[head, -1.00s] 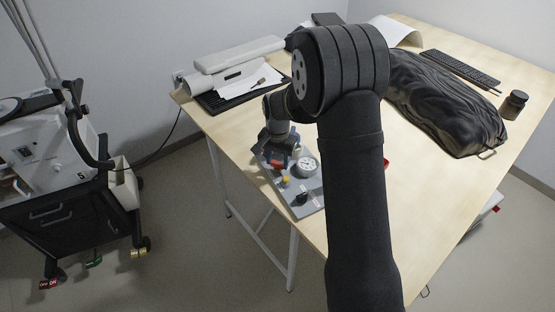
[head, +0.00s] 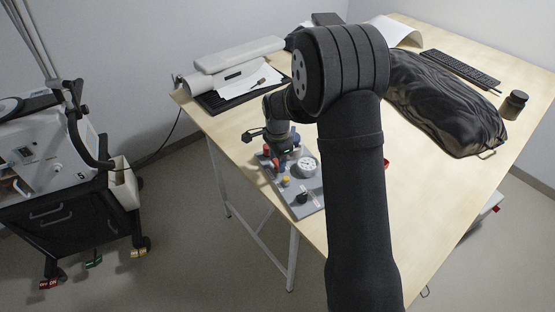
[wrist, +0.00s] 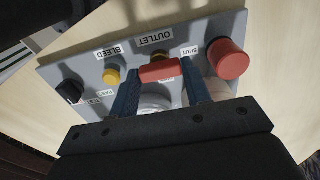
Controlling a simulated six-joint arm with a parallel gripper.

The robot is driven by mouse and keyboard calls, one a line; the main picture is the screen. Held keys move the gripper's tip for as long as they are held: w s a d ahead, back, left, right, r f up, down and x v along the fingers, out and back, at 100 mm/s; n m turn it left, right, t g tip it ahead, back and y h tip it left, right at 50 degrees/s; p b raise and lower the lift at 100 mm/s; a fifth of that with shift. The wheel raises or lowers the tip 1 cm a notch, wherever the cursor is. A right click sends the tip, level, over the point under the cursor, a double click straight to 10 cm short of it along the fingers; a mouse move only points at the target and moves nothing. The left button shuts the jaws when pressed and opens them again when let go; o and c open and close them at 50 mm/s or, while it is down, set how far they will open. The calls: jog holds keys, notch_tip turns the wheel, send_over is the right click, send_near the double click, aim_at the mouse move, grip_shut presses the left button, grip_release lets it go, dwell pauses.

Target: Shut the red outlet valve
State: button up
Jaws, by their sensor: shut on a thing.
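The red outlet valve (wrist: 159,71) has a red bar handle on a brass-coloured stem, below the upside-down OUTLET label (wrist: 155,38) in the wrist view. My gripper (wrist: 161,78) is shut on this handle, one blue finger at each end. A SHUT label (wrist: 190,51) is beside the right finger. Another label behind the handle is mostly covered. In the head view my gripper (head: 281,155) is low at the far end of the grey valve panel (head: 315,205), and its fingers hide most of the handle.
On the panel are a large red knob (wrist: 229,58), a yellow knob (wrist: 111,76), a black knob (wrist: 70,91) and a white gauge (head: 307,166). A black bag (head: 440,100) lies at the table's right. A wheeled machine (head: 60,180) stands at left.

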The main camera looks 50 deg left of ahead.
dwell(0.5)
jog(key=o, duration=1)
jog(key=shift+r, duration=0.1)
notch_tip(320, 180, up, 17)
jog(key=shift+r, duration=0.15)
notch_tip(320, 180, down, 18)
jog(key=shift+r, duration=0.25)
dwell(0.4)
